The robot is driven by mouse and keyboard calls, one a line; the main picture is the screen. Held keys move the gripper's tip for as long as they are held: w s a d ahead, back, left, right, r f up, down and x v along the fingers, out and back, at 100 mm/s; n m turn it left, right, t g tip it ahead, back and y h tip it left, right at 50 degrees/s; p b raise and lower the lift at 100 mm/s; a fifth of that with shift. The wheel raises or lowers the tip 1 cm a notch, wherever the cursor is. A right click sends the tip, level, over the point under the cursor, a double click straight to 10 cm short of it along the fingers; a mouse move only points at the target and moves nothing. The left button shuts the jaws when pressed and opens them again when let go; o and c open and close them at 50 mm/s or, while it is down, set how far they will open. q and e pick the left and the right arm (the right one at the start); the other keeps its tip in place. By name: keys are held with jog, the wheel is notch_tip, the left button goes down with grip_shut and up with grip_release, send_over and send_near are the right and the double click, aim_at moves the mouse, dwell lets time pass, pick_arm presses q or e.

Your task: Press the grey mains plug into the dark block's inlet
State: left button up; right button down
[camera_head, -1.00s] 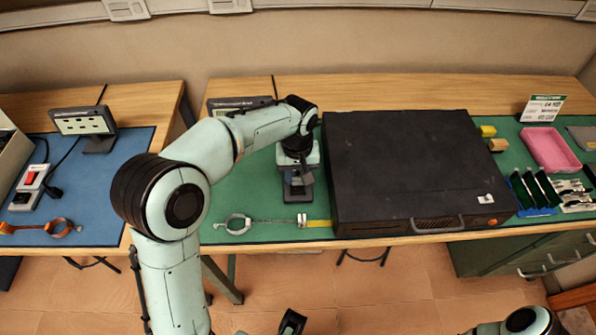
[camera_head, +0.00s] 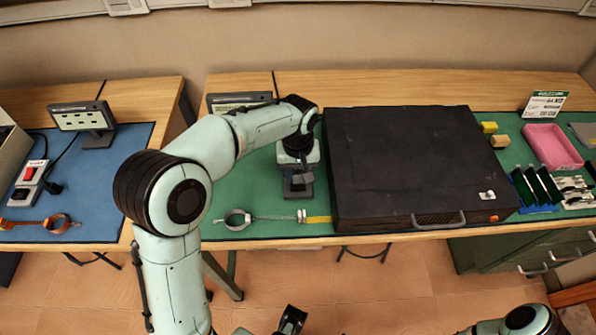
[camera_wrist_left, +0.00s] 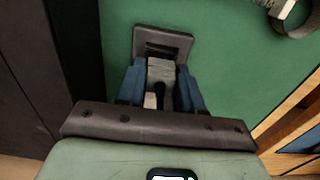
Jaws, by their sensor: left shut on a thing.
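My left gripper (camera_head: 299,178) points down over the dark block (camera_head: 298,192) on the green mat. In the left wrist view its two blue fingers (camera_wrist_left: 160,88) are shut on the grey plug (camera_wrist_left: 160,70). The plug's far end is at the near side of the dark block (camera_wrist_left: 178,36), by its dark slot-like inlet (camera_wrist_left: 160,49). I cannot tell whether the plug is touching the inlet or partly in it. In the head view the plug is hard to make out beneath the gripper. My right gripper cannot be made out.
A big black case (camera_head: 400,165) stands close right of the block. A ring-shaped clamp (camera_head: 238,219) lies on the green mat to the front left. A display (camera_head: 240,101) stands behind my arm. A power strip (camera_head: 29,180) lies on the blue mat at left.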

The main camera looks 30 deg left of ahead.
pick_arm(q)
jog(key=shift+f+b, duration=0.55)
jog(key=shift+f, duration=0.4)
pick_arm(e)
jog(key=shift+s+f, duration=0.15)
jog(key=shift+f, duration=0.4)
dwell(0.4)
pick_arm(q)
jog(key=o, duration=0.9)
jog(key=o, duration=0.3)
jog(key=shift+r+p, duration=0.7)
pick_arm(e)
jog(key=shift+w+r, duration=0.2)
jog(key=shift+r, duration=0.5)
pick_arm(q)
jog(key=shift+r+p, duration=0.9)
jog(key=shift+r, duration=0.1)
jog(key=shift+r+p, duration=1.55)
jog(key=shift+r, duration=0.45)
pick_arm(e)
jog(key=r, duration=0.1)
jog(key=w+r, duration=0.1)
jog(key=r, duration=0.3)
jog(key=shift+w, duration=0.3)
